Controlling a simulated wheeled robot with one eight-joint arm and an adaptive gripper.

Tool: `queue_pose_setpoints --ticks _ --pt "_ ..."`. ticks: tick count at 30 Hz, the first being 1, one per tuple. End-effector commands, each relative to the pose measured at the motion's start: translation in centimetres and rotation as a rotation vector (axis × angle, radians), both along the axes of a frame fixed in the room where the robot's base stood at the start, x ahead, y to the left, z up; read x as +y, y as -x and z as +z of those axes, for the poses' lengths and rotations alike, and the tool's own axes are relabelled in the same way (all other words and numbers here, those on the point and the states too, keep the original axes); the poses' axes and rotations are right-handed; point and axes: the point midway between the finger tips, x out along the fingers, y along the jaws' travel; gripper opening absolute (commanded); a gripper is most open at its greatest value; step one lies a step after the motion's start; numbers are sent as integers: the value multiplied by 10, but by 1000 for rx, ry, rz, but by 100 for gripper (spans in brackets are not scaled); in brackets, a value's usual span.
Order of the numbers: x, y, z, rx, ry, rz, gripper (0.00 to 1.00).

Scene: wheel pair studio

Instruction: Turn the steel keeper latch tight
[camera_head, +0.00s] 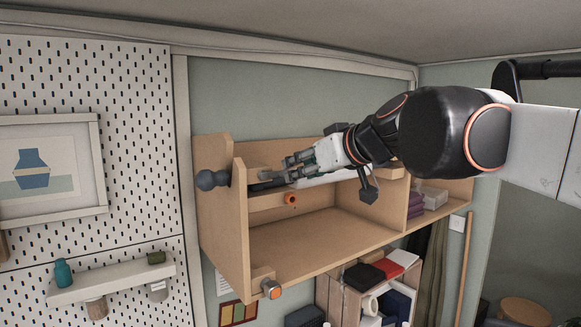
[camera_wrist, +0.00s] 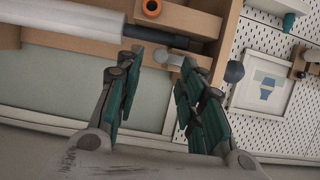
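A small grey metal piece, apparently the steel keeper latch (camera_wrist: 189,64), sits at the end of the shelf unit's upper rail in the wrist view. In the head view a small grey piece (camera_head: 264,174) shows near the unit's left side panel, just left of my fingertips. My gripper (camera_head: 286,171) reaches in from the right above the upper rail. In the wrist view my gripper (camera_wrist: 162,66) has its green-padded fingers spread, with nothing held between them. The right finger's tip lies close to the latch; I cannot tell whether they touch.
A white roll with a dark end (camera_wrist: 170,38) lies along the rail. An orange ring (camera_head: 290,199) is on the rail's front. A dark grey ball (camera_head: 207,180) sits outside the wooden unit's left panel (camera_head: 238,230). An orange-ended knob (camera_head: 271,290) is below. The lower shelf is empty.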

Motion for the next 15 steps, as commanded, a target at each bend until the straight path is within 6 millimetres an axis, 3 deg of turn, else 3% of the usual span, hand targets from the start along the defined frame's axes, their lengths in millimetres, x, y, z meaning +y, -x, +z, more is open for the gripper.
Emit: queue_pose_setpoints --ticks 6,15 --pt "17 -25 -11 0 0 1 36" --pt "23 -34 -17 1 -1 0 36"
